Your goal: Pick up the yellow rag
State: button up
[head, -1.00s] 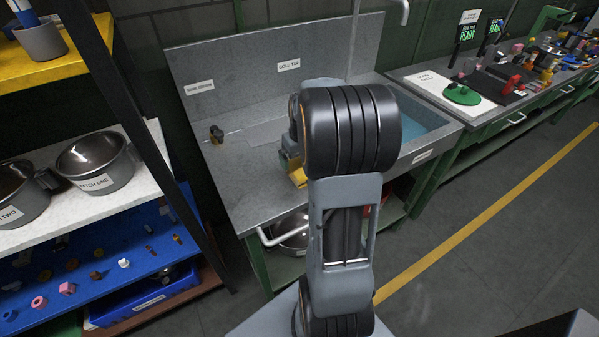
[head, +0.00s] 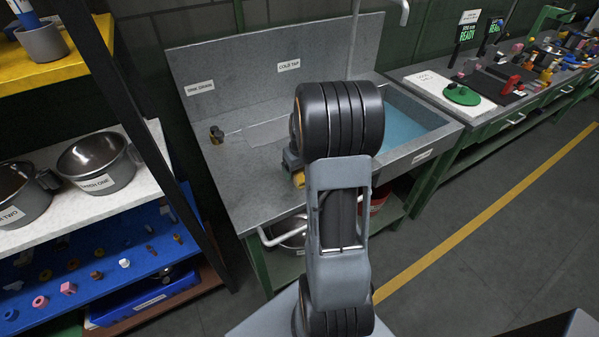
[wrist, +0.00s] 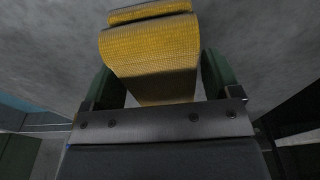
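The yellow rag (wrist: 152,45) fills the upper middle of the wrist view, folded and woven-looking. My gripper (wrist: 158,72) has its two dark green fingers wide apart, one on each side of the rag. The rag lies between them, close to both; firm contact cannot be made out. In the head view, only a small piece of the yellow rag (head: 299,180) shows at the left edge of my arm, over the sink counter. My arm hides the rest of the rag and most of the gripper there.
Metal pots (head: 95,162) stand on a white shelf at left. A bench (head: 480,120) with many items is at right.

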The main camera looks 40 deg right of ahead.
jog(key=c, duration=0.7)
jog(key=shift+r, duration=0.1)
jog(key=shift+r, duration=0.5)
jog(key=r, duration=0.2)
jog(key=shift+s+r, duration=0.2)
jog(key=shift+r, duration=0.1)
jog(key=s+r, duration=0.4)
jog(key=r, duration=0.1)
jog(key=shift+s+a+r+b, duration=0.1)
jog(key=shift+s+a+b, duration=0.15)
jog(key=shift+b, duration=0.1)
jog(key=shift+s+a+r+b, duration=0.2)
jog(key=shift+s+r, duration=0.5)
jog(key=shift+s, duration=0.8)
jog(key=shift+s+a+r+b, duration=0.1)
jog(key=shift+s+a+r, duration=0.15)
jog(key=shift+s+r, duration=0.85)
jog(key=shift+s+a+r+b, duration=0.15)
jog(key=shift+s+a+r, duration=0.1)
jog(key=shift+s, duration=1.7)
